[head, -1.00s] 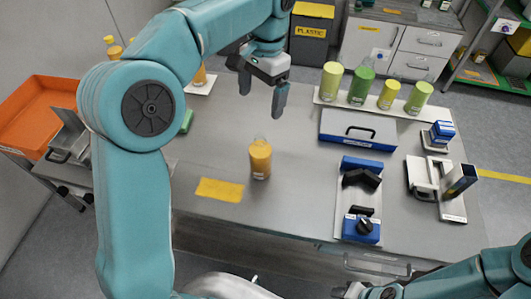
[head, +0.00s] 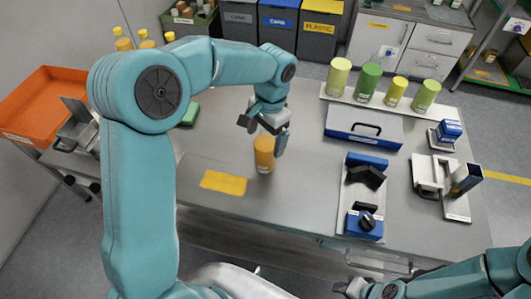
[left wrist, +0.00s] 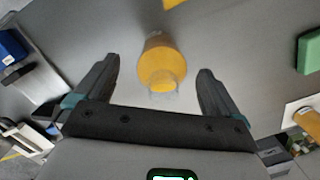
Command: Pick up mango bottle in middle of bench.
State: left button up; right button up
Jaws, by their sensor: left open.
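My left gripper (head: 264,134) is open and empty at the bottle's upper part, one finger on each side in the picture. In the left wrist view the bottle (left wrist: 163,62) shows between and slightly beyond the two spread fingertips (left wrist: 158,72), with a gap on both sides. My right gripper (head: 352,288) shows only in small part at the bottom edge, and its jaws cannot be made out.
A yellow mat (head: 223,183) lies flat left of the bottle. To the right are a blue-sided case (head: 362,130) and a blue-ended device (head: 363,226) on a plate.

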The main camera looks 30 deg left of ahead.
pick_arm(q)
jog(key=shift+s+f, duration=0.2)
jog(key=shift+f, duration=0.3)
jog(key=shift+w+a+f, duration=0.3)
jog(key=shift+w+f, duration=0.1)
jog(key=shift+f, duration=0.1)
jog(key=shift+s+d+r, duration=0.2)
jog(key=shift+s, duration=0.1)
jog(key=c, duration=1.3)
jog(key=shift+w+a, duration=0.15)
jog(key=shift+w, duration=0.05)
grip_shut()
jog(key=shift+s, duration=0.1)
